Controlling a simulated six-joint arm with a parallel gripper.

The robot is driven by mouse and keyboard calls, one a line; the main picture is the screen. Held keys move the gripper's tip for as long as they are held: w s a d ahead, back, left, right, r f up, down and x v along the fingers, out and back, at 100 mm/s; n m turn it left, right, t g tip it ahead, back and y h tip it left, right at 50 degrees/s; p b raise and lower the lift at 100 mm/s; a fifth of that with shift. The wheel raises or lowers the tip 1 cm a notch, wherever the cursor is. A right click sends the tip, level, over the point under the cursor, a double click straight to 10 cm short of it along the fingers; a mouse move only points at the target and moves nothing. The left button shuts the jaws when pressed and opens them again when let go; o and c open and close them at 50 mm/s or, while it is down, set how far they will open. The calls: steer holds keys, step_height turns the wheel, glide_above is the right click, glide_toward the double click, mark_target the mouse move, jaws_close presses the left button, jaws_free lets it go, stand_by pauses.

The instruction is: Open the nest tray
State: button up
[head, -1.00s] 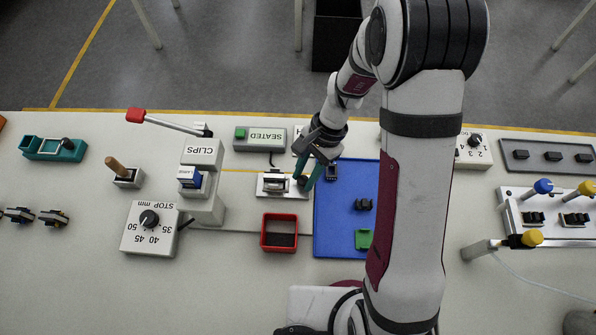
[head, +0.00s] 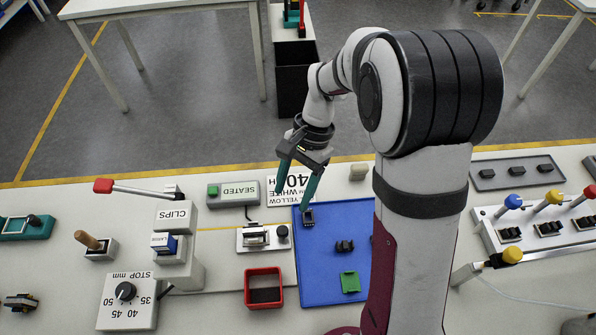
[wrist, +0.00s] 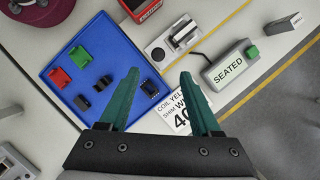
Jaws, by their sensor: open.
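A light metal nest fixture (head: 246,243) sits left of the blue tray, with a metal block (head: 256,234) and a dark round knob (head: 282,232) at its right end. The wrist view shows the fixture (wrist: 170,40) beyond my fingers, with the knob (wrist: 158,54) at its near end. I cannot tell whether its tray is open. My gripper (head: 293,196) has its two green fingers wide apart, with nothing between them. It is above and behind the fixture, apart from the knob. The fingers also show in the wrist view (wrist: 159,82).
The blue tray (head: 322,275) holds a dark blue part (head: 308,217), black parts (head: 344,246) and a green part (head: 350,282). A red bin (head: 263,285) stands in front of the fixture. The SEATED box (head: 233,194) and a printed card (head: 285,188) lie behind it.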

steer(key=v, duration=0.5)
steer(key=shift+r, duration=0.15)
steer(key=s+d+r+n+t, duration=0.1)
steer(key=s, duration=0.9)
steer(key=s+d+r+n+t+h, duration=0.1)
steer(key=s+r+n+t, duration=0.1)
steer(key=s, duration=0.9)
steer(key=shift+d, duration=0.3)
steer(key=shift+w, duration=0.1)
stand_by(1.1)
